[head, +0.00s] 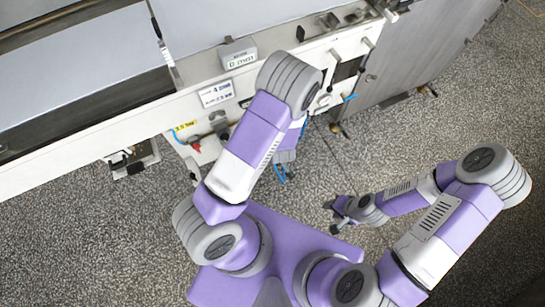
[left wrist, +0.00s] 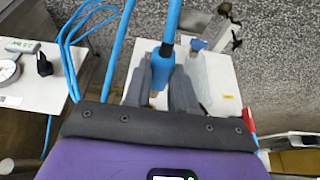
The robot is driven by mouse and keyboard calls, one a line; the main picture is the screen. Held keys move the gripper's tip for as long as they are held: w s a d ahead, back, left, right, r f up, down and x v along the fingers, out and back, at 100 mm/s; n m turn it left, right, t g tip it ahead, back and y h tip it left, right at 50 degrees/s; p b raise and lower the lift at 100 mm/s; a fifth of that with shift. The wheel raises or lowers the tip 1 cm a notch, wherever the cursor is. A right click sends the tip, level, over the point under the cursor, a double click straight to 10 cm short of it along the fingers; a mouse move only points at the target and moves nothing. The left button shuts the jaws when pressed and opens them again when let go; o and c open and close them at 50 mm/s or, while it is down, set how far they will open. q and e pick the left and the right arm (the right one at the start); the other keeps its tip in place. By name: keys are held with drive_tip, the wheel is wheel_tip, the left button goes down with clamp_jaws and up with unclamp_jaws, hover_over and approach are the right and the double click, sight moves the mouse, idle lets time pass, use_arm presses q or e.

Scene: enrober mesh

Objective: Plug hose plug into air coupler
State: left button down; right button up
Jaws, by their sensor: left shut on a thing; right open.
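My left gripper (left wrist: 162,80) is shut on the blue hose plug (left wrist: 162,68), with a finger on each side of it. A blue hose (left wrist: 172,22) runs from the plug to the top of the left wrist view. In the head view, my left arm largely hides this gripper, and a bit of blue hose (head: 281,173) shows below it. I cannot pick out the air coupler with certainty. A small blue fitting (left wrist: 198,45) sits at the edge of a white box in the left wrist view, apart from the plug. My right gripper (head: 335,214) is open and empty above the floor.
The machine's white front panel (head: 95,150) carries labels, knobs and a red-handled fitting (head: 196,146). In the left wrist view, blue hose loops (left wrist: 72,45) hang beside a panel with a gauge (left wrist: 8,70) and black knob (left wrist: 43,64). Speckled floor (head: 440,120) is clear at right.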

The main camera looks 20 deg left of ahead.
use_arm(q)
drive_tip(key=shift+w+a+p, duration=0.3)
drive_tip(key=shift+w+a, duration=1.6)
drive_tip(key=shift+a, duration=0.25)
idle(0.7)
drive_tip(key=shift+w+a+p, duration=0.3)
drive_tip(key=shift+w+a, duration=1.2)
drive_tip(key=shift+a, duration=0.3)
idle(0.3)
drive_tip(key=shift+s+d, duration=0.1)
drive_tip(key=shift+s+d, duration=1.15)
drive_tip(key=shift+d, duration=0.2)
idle(1.6)
